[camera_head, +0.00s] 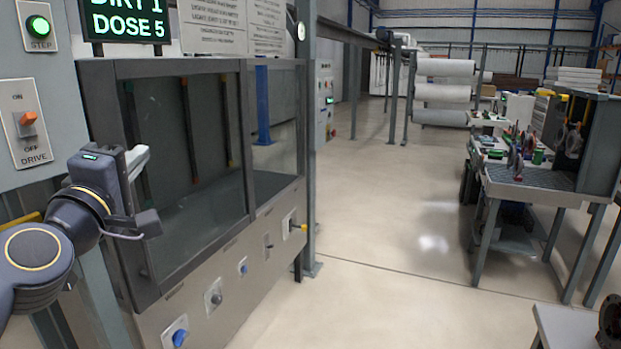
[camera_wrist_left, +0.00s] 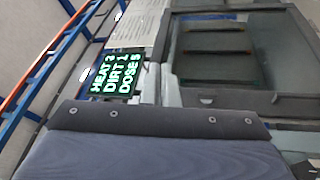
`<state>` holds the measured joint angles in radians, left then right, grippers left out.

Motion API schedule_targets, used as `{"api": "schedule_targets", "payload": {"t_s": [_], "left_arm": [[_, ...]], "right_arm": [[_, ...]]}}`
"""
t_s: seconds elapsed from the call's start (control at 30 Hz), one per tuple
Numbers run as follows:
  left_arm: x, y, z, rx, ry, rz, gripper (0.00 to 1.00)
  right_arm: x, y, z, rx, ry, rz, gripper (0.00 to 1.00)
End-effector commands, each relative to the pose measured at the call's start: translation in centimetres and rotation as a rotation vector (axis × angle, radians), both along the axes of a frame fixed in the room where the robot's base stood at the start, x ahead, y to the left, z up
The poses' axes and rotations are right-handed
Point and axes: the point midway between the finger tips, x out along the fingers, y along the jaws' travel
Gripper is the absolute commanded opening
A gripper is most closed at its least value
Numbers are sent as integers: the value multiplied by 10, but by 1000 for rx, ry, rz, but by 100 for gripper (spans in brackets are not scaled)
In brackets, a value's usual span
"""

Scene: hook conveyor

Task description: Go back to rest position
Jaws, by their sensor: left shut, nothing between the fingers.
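My left gripper (camera_head: 145,222) is at the left of the head view, in front of the grey machine cabinet (camera_head: 215,265). It is shut and empty, with no object seen at it. My dark left arm comes in from the left edge below the drive switch. In the left wrist view a dark grey padded-looking body fills the bottom, and the fingertips do not show. My right gripper is in neither view.
The cabinet has a glazed front (camera_head: 190,180), a STEP button (camera_head: 38,27), a DRIVE switch (camera_head: 27,123), blue knobs and a green-lettered display (camera_head: 125,20). A workbench (camera_head: 530,185) with tools stands right. The middle floor (camera_head: 400,230) is clear.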

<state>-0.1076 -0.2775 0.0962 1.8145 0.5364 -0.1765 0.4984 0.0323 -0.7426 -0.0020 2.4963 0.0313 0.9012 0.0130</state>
Motion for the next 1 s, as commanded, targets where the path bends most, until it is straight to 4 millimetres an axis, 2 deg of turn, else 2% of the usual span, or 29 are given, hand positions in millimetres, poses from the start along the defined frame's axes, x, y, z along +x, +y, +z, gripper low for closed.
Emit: {"api": "schedule_targets", "payload": {"t_s": [0.03, 0.1, 0.17, 0.3, 0.4, 0.5, 0.6, 0.7, 1.0], "left_arm": [[-16, -10, -33, 132, 94, -50, 0], [-36, -23, -82, 294, 221, -127, 0], [-57, -31, -123, 418, 324, -194, 0], [-113, -44, -213, 661, 548, -359, 0], [-157, -49, -268, 793, 686, -480, 0], [-195, -51, -308, 884, 795, -584, 0], [-222, -52, -334, 940, 868, -661, 0], [-236, -52, -346, 969, 905, -702, 0], [-239, -52, -349, 973, 913, -711, 0]], "right_arm": [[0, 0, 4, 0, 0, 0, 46], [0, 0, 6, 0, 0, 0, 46], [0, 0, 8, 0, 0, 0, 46], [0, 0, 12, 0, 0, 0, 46], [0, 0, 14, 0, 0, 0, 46], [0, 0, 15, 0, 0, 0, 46], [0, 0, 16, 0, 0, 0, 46], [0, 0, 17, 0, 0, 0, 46], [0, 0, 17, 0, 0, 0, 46]]}}
